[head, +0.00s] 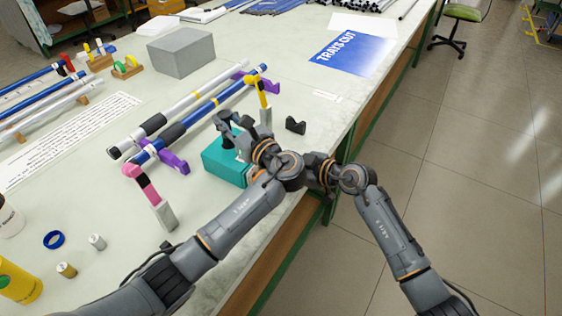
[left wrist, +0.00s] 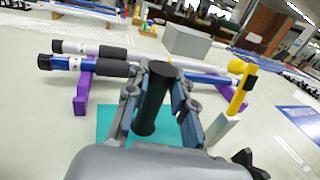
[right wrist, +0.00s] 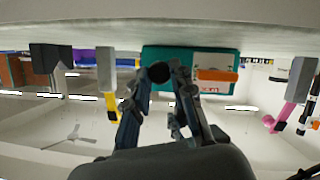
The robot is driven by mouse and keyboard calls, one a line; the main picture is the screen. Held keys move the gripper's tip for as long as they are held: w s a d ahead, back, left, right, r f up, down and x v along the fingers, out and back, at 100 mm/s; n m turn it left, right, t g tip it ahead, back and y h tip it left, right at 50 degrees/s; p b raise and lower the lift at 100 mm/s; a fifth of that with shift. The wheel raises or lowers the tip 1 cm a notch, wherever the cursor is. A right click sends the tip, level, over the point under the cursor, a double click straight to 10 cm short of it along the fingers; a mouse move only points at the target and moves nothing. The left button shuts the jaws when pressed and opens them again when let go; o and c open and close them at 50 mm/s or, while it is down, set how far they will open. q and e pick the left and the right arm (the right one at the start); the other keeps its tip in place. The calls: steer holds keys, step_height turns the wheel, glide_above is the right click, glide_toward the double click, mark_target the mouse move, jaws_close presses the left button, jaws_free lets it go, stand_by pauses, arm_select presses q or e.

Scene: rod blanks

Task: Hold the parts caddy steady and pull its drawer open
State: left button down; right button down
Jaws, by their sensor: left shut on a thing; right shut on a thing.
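The parts caddy (head: 222,166) is a teal box near the table's front edge. A black upright post (left wrist: 152,102) rises from its top. My left gripper (head: 232,128) is shut on this post; the left wrist view shows its fingers on both sides. In the upside-down right wrist view, the caddy's front (right wrist: 190,52) bears a pale panel (right wrist: 215,62) with an orange strip and a round black knob (right wrist: 160,73). My right gripper (right wrist: 160,84) is shut on the knob. My arms hide the caddy's front in the head view. I see no clear drawer gap.
A pink-and-grey stand (head: 150,190) and a yellow-and-grey stand (head: 264,103) flank the caddy. A small black block (head: 295,125) lies to the right. Rods on purple rests (head: 175,162) lie behind, with a grey box (head: 181,52) beyond. The table edge runs close by.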

steer(key=s+d, duration=0.4)
steer(key=d, duration=0.5)
steer(key=c, duration=1.1)
jaws_free()
steer(key=shift+a, duration=0.1)
steer(key=v, duration=1.2)
steer(key=shift+r, duration=0.1)
